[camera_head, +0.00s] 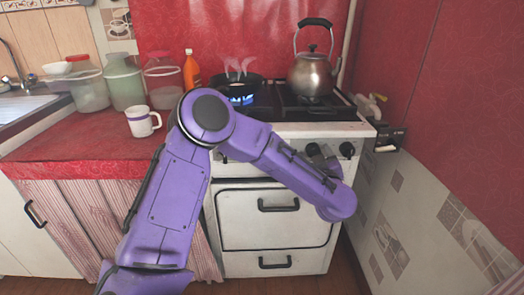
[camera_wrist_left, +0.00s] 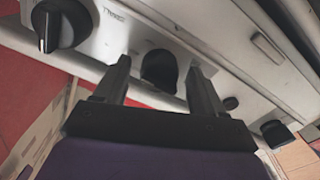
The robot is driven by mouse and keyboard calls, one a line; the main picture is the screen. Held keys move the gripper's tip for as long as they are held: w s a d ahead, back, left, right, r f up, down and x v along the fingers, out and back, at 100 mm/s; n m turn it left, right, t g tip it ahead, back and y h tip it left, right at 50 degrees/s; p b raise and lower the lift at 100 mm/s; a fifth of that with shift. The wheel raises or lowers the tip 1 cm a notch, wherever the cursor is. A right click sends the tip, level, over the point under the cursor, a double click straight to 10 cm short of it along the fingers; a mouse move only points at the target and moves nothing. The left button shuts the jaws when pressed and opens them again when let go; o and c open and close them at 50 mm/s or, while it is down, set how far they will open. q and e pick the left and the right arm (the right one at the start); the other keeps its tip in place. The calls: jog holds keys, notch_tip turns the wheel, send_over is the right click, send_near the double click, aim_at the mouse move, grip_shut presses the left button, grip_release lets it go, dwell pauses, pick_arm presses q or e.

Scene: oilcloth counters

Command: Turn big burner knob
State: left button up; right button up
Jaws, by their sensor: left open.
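The white stove front (camera_head: 270,170) carries dark knobs. In the left wrist view a black knob (camera_wrist_left: 158,70) lies between my left gripper's (camera_wrist_left: 160,82) two fingers, with space on both sides. The fingers are open, and whether the tips touch the panel I cannot tell. A second, larger-looking black knob (camera_wrist_left: 60,25) with a white mark is at the upper left. It is the rightmost knob (camera_head: 347,150) in the head view. Which knob serves the big burner I cannot tell. In the head view my arm hides part of the panel. My right gripper is not in view.
A pan (camera_head: 238,88) stands over a blue flame (camera_head: 238,99) on the hob, and a kettle (camera_head: 312,74) stands right of it. A mug (camera_head: 142,122) and jars are on the red counter (camera_head: 85,145). The red wall (camera_head: 440,90) is close on the right.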

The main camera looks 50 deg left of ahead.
pick_arm(q)
jog(key=m+b, duration=0.1)
jog(key=m, duration=0.1)
jog(key=f+m+b, duration=0.1)
jog(key=m+b, duration=0.1)
jog(key=r+p+v, duration=0.1)
jog(key=p+v, duration=0.1)
jog(key=v, duration=0.8)
jog(key=s+d+f+m+h+p, duration=0.2)
jog(key=s+f+m+h+p, duration=0.35)
jog(key=f+p, duration=0.6)
jog(key=s+f+g+h+p, duration=0.2)
jog(key=s+p, duration=0.3)
jog(key=s, duration=0.4)
jog(key=s+a+f+n+g+h+p, duration=0.1)
jog(key=s+g+p, duration=0.3)
jog(key=s, duration=0.5)
jog(key=shift+s+a+f+h+p, duration=0.35)
jog(key=shift+s+f+h+p, duration=0.05)
jog(key=shift+f+h+p, duration=0.3)
jog(key=shift+n, duration=0.25)
